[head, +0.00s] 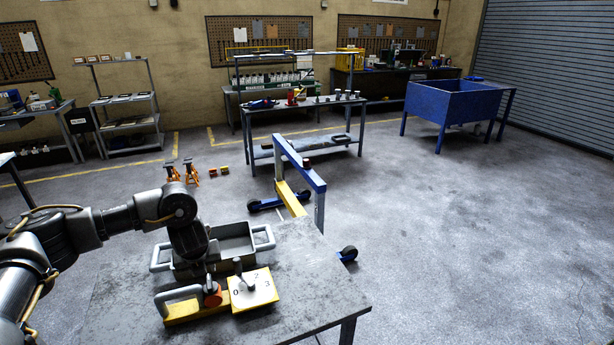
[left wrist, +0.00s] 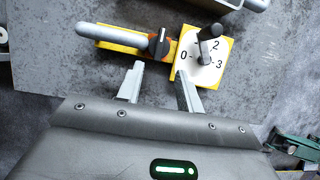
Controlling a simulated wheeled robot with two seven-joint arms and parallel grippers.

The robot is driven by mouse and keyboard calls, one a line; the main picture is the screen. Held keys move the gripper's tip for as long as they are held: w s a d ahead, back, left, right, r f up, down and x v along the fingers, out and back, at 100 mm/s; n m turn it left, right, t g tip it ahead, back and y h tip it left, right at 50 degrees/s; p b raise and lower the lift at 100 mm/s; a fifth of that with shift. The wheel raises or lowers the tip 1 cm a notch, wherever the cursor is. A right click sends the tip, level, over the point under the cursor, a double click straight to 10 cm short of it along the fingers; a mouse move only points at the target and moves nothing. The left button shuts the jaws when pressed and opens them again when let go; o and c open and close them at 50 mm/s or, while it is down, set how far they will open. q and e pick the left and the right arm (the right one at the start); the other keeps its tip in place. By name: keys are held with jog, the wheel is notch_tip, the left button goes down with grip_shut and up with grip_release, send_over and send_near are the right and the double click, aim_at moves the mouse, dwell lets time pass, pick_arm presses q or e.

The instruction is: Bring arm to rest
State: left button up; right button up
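My left arm comes in from the left in the head view, its dark wrist bent down over the table (head: 318,290). The left gripper (left wrist: 159,72) is open and empty in the left wrist view. Its two grey fingertips are apart, just short of a yellow fixture (left wrist: 126,41) with a grey handle and a dark knob on orange. Beside it is a yellow-edged dial plate (left wrist: 187,78) marked 0, 2 and 3, with a dark lever (left wrist: 207,45). In the head view the fingers are largely hidden behind the wrist and fixture. My right gripper is not in view.
A grey two-handled tray (head: 235,243) sits behind the fixture. A blue-and-yellow hoist (head: 300,170) stands beyond the table. Orange stands (head: 190,172), a workbench (head: 305,105) and a blue bin (head: 450,100) are farther back. Floor at right is clear.

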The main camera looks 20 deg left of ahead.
pick_arm(q)
jog(key=s+d+f+t+h, duration=0.15)
jog(key=d+f, duration=0.25)
jog(key=d, duration=0.6)
jog(key=s+d+f+t+h, duration=0.1)
jog(key=d+f+h, duration=0.25)
jog(key=d, duration=0.75)
jog(key=s+d+n+t+h, duration=0.2)
jog(key=s+d+n, duration=0.6)
jog(key=d+n, duration=0.3)
jog(key=s+a+f+n+g+y, duration=0.2)
jog(key=s+a+n, duration=0.55)
jog(key=s, duration=0.25)
jog(key=s+a+f+n+g+y, duration=0.25)
jog(key=s+a+n, duration=0.45)
jog(key=s, duration=0.4)
notch_tip(320, 180, down, 28)
jog(key=r+n+g+b, duration=0.1)
jog(key=b, duration=0.3)
jog(key=s+a+f+b, duration=0.1)
jog(key=s+f, duration=0.8)
jog(key=f, duration=0.2)
jog(key=s+a+f+g+b, duration=0.1)
jog(key=s+f+b, duration=0.1)
jog(key=s+f, duration=0.6)
notch_tip(320, 180, down, 3)
jog(key=shift+s+f+g, duration=0.1)
jog(key=shift+s+g, duration=0.2)
jog(key=shift+s, duration=0.05)
